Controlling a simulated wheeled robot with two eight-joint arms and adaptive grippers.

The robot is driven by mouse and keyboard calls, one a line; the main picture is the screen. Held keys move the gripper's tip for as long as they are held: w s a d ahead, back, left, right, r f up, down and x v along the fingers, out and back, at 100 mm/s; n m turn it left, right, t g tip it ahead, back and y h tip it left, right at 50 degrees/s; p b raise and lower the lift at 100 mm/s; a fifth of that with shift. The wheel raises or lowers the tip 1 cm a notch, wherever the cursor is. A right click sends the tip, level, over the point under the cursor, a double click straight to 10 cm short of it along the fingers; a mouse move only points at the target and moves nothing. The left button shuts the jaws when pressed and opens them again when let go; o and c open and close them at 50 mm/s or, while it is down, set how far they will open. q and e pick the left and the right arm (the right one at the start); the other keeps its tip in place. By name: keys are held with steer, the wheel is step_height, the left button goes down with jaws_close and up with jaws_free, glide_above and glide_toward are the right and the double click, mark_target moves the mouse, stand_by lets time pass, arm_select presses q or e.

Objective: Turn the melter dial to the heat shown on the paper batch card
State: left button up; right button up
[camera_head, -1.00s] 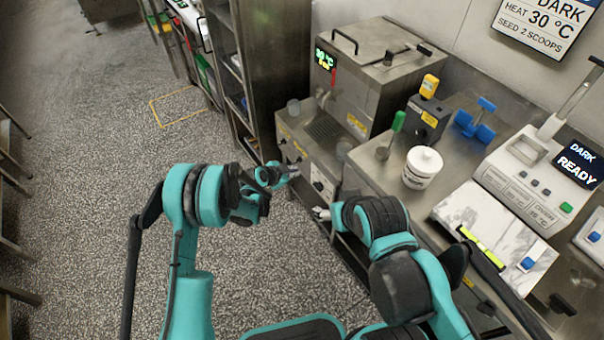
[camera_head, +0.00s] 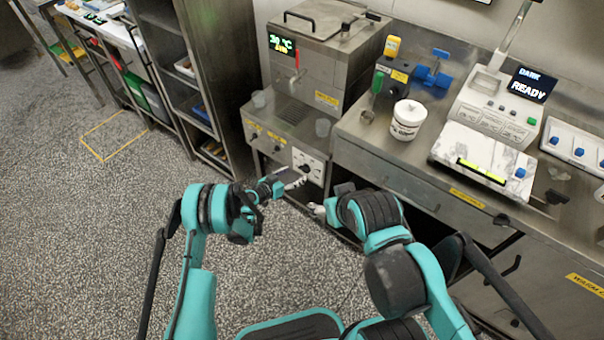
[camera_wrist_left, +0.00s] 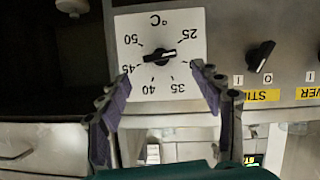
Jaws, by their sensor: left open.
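The melter (camera_head: 312,62) is a steel machine with a green display (camera_head: 282,43) that seems to read 30 °C. Its dial, a black knob (camera_wrist_left: 160,56) on a white °C plate (camera_wrist_left: 190,25), appears upside down in the left wrist view. The plate carries marks including 25, 35, 40, 45 and 50. The knob lies nearly level there; I cannot tell which end points. My left gripper (camera_head: 298,182) is open in front of the plate (camera_head: 309,164), its fingers (camera_wrist_left: 163,100) apart and not touching the knob. My right gripper (camera_head: 316,210) is lower; its jaws are unclear. The batch card's text is out of view now.
A black switch knob (camera_wrist_left: 262,55) sits beside the dial plate. The steel counter (camera_head: 375,145) to the right holds a white tub (camera_head: 407,120) and a machine with a READY screen (camera_head: 531,85). Open floor (camera_head: 100,230) lies to the left.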

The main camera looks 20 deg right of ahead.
mark_target(304, 169)
arm_select(q)
steer(key=b+x, duration=0.1)
steer(key=x, duration=0.3)
steer(key=shift+d+f, duration=0.1)
steer(key=shift+f, duration=0.05)
steer(key=shift+w+d+f+b, duration=0.15)
steer(key=shift+w+d+b, duration=0.15)
steer(key=shift+w+d, duration=0.15)
